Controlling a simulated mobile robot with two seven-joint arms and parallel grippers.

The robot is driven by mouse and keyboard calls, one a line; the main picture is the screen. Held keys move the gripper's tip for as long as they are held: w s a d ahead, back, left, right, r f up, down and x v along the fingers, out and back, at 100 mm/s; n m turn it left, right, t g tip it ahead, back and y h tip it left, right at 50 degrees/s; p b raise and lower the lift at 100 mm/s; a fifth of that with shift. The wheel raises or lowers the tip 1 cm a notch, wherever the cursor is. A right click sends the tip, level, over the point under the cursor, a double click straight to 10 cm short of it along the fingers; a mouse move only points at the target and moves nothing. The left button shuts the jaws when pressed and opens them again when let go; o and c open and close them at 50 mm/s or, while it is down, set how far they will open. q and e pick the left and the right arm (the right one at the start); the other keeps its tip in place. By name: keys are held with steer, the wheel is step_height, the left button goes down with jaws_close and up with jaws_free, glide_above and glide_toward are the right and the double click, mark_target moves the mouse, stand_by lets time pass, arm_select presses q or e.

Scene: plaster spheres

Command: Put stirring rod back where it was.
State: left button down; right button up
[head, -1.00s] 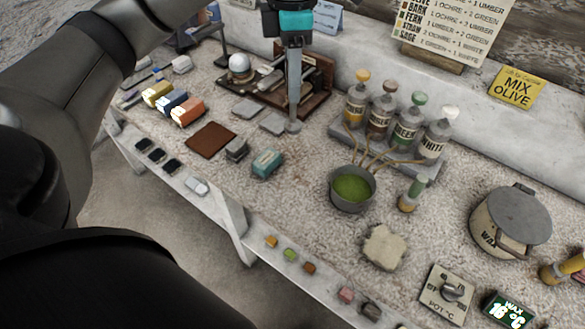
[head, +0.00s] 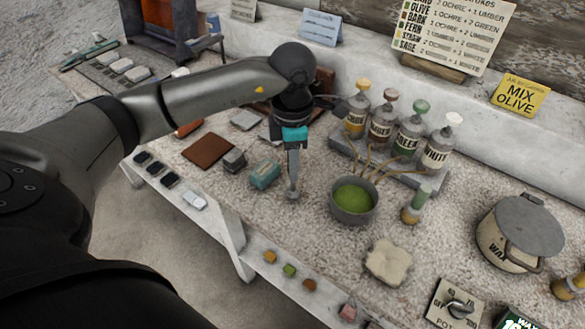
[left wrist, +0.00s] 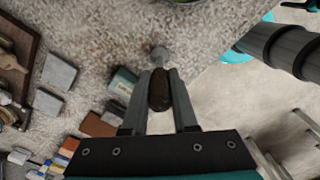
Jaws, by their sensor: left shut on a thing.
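My left gripper (head: 293,168) is shut on the stirring rod (head: 293,191) and holds it pointing down, between the teal block and the pot. In the left wrist view the rod's dark handle (left wrist: 159,92) sits between the fingers of the left gripper (left wrist: 160,84), with a round grey end beyond it. I cannot tell whether the rod's lower end touches the table. The grey pot (head: 353,212) with green paint stands just right of the rod. My right gripper is not in view.
A teal block (head: 265,173) is close on the rod's left. Several bottles, one with a white cap (head: 437,150), stand on a rack behind the pot. A pale sponge-like slab (head: 388,262), a wax pot (head: 519,232) and a brown mat (head: 208,150) lie around. Some table in front is clear.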

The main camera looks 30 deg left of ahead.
arm_select(q)
steer(key=shift+f, duration=0.8)
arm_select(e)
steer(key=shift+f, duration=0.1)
arm_select(q)
steer(key=c, duration=0.7)
jaws_free()
steer(key=shift+f, duration=0.1)
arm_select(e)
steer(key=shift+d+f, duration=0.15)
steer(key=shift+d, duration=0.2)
arm_select(q)
steer(key=shift+r, duration=0.2)
step_height(320, 180, up, 12)
steer(key=shift+p, duration=0.6)
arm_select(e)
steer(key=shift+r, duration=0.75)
